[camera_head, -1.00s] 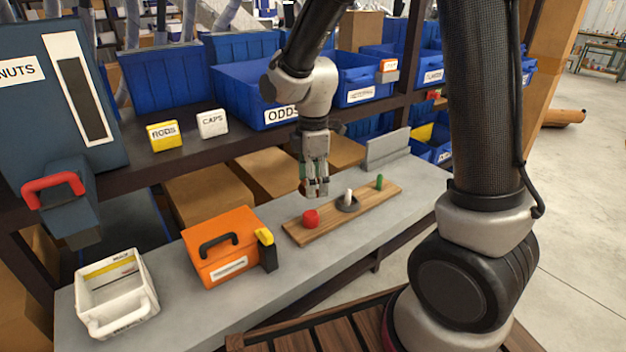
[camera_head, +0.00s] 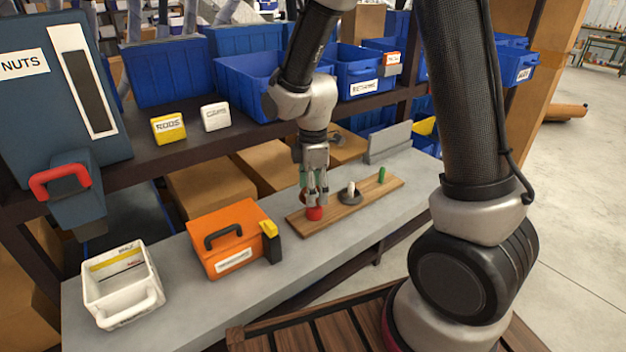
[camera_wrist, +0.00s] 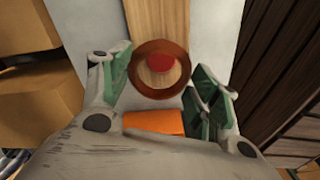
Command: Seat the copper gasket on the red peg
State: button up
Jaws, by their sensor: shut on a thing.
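The copper gasket (camera_wrist: 137,88) is a brown ring between the green-padded fingers of my gripper (camera_wrist: 160,80) in the wrist view. My gripper is shut on it. The red peg (camera_wrist: 159,63) shows through the ring's hole, off its middle toward the top of the picture, with bare wood below it. In the head view my gripper (camera_head: 316,196) points down right over the red peg (camera_head: 315,214) at the left end of the wooden board (camera_head: 338,212). The fingers mostly hide the gasket there. How far the ring is above the peg is hard to tell.
A white peg (camera_head: 351,187) with a dark grey ring at its base and a green peg (camera_head: 381,174) stand farther right on the board. An orange box (camera_head: 228,238) and a white bin (camera_head: 121,283) stand to the left on the grey bench.

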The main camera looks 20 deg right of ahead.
jog(key=shift+f, duration=0.7)
jog(key=shift+f, duration=2.3)
dwell(0.5)
jog(key=o, duration=1.1)
notch_tip(320, 180, up, 12)
